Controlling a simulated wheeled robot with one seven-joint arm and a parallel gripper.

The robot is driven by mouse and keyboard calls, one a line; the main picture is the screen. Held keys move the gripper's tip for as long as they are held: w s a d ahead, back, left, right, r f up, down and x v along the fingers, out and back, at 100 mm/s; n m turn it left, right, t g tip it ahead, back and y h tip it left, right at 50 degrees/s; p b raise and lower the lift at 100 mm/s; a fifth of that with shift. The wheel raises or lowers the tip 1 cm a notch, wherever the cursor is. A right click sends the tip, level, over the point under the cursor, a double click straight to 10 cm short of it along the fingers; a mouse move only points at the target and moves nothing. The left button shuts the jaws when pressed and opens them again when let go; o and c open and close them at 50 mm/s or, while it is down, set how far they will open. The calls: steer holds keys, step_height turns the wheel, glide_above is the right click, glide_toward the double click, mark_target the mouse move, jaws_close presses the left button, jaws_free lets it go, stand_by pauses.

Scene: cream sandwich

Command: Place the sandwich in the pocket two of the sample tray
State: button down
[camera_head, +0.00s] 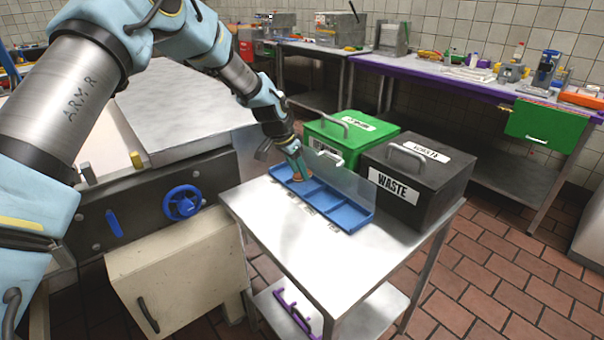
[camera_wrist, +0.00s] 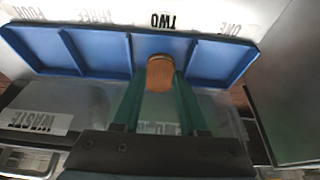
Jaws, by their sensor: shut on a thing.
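The sandwich (camera_wrist: 160,74), a small round brown cookie-like piece, is between the green fingers of my gripper (camera_wrist: 161,88) in the wrist view. My gripper (camera_head: 296,166) points down over the blue sample tray (camera_head: 345,217) in the head view, and the sandwich (camera_head: 299,177) shows at its tips. In the wrist view the tray (camera_wrist: 95,75) appears upside down, with pockets labelled one to four. The sandwich is at the pocket labelled TWO (camera_wrist: 162,43). I cannot tell whether it touches the pocket floor. The other visible pockets look empty.
A clear upright panel (camera_head: 345,182) stands along the tray's back edge. Behind it are a green bin (camera_head: 350,135) and a black WASTE bin (camera_head: 415,180). The metal cart top (camera_head: 290,245) is bare in front. A large machine with a blue handwheel (camera_head: 182,202) stands left.

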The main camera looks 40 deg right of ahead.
steer(key=shift+s+d+p, duration=0.1)
steer(key=shift+d+p, duration=0.3)
steer(key=shift+d, duration=0.25)
step_height(320, 180, down, 3)
steer(key=shift+r+p, duration=0.15)
steer(key=shift+p, duration=0.55)
steer(key=shift+f, duration=0.6)
steer(key=shift+c, duration=2.2)
jaws_free()
steer(key=shift+r, duration=0.15)
steer(key=b+v, duration=0.3)
steer(key=v, duration=0.9)
steer(key=shift+a, duration=0.1)
